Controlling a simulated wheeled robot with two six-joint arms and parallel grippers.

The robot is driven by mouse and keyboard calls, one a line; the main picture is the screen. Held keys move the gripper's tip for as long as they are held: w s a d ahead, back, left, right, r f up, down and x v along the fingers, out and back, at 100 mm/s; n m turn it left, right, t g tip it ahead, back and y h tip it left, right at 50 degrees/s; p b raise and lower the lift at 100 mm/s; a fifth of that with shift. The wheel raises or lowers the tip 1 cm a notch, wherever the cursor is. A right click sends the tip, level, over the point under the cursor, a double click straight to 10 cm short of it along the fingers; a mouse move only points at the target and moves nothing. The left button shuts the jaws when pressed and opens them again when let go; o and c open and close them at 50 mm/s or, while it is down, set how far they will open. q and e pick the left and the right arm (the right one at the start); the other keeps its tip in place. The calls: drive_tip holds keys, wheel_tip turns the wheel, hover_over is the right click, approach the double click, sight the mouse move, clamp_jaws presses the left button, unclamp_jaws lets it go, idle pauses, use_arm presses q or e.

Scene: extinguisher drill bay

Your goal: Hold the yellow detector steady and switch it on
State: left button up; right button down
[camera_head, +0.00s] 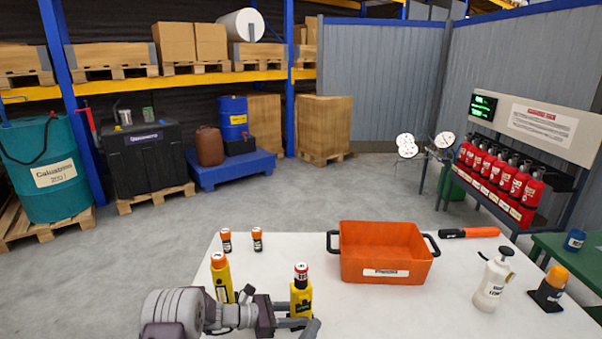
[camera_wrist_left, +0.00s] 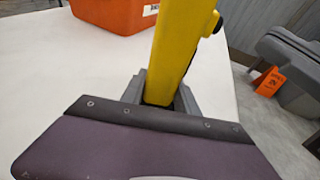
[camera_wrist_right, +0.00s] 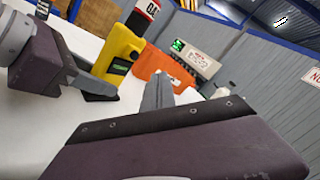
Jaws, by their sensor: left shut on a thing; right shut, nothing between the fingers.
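The yellow detector (camera_head: 301,298) stands at the front of the white table, with a black, white and red top. My left gripper (camera_head: 290,322) is shut on its lower body. In the left wrist view the yellow body (camera_wrist_left: 180,45) rises between the fingers (camera_wrist_left: 160,95). In the right wrist view the detector (camera_wrist_right: 120,55) shows a small green-lit display on its face and a dark foot below. My right gripper (camera_wrist_right: 160,92) is shut and empty, just right of the detector and apart from it. Whether the detector is on, I cannot tell.
Another yellow device (camera_head: 221,280) with an orange top stands left of the detector. Two small orange-capped cylinders (camera_head: 226,241) (camera_head: 257,240) stand behind. Table between is clear.

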use_arm(q)
drive_tip(key=o, duration=1.3)
drive_tip(key=shift+o, duration=0.2)
use_arm(e)
drive_tip(key=shift+s+d, duration=0.2)
drive_tip(key=shift+s, duration=0.3)
drive_tip(key=shift+s+d, duration=0.15)
drive_tip(key=shift+s, duration=0.35)
